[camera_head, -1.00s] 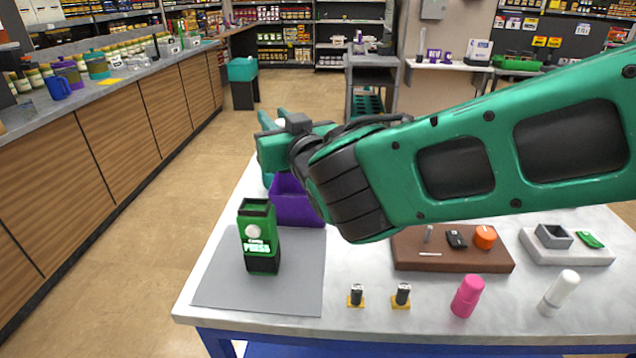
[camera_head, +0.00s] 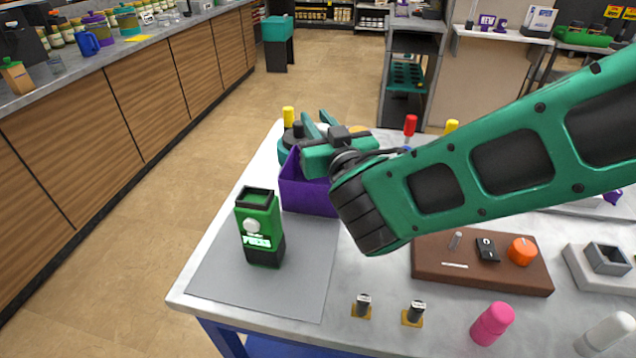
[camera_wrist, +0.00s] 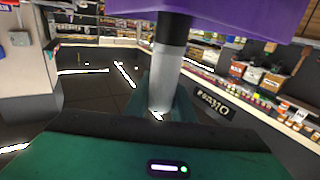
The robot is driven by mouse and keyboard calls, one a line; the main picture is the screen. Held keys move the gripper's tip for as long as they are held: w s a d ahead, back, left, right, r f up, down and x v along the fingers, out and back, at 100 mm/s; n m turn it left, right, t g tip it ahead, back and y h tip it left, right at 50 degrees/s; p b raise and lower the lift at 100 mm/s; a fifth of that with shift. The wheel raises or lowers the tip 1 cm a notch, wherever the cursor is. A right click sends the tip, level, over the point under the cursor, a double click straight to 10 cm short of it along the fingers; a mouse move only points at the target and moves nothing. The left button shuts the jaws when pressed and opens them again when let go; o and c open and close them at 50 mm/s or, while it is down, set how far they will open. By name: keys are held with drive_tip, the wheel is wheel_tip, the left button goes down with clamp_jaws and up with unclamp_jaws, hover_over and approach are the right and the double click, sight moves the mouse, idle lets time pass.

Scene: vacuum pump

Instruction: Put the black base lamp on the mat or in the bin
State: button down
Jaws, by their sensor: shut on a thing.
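My gripper (camera_head: 318,123) is behind and above the purple bin (camera_head: 306,196) in the head view. In the wrist view it is shut on a slim cylinder with a pale clear body and a black end, the black base lamp (camera_wrist: 165,75). Its black end points to the picture's top, where the purple bin (camera_wrist: 235,18) fills the edge. I cannot tell whether that end is inside the bin or apart from it. The lamp is not clearly visible in the head view. The grey mat (camera_head: 290,295) lies at the table's front left.
A green and black box (camera_head: 260,228) stands on the mat. A brown board (camera_head: 480,275) lies right of the mat. The mat's front is clear.

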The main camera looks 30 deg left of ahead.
drive_tip(key=shift+f, duration=0.85)
drive_tip(key=c, duration=1.4)
unclamp_jaws()
drive_tip(key=shift+c, duration=0.2)
drive_tip(key=v, duration=1)
drive_tip(key=shift+s+d, duration=0.25)
drive_tip(key=shift+d, duration=0.1)
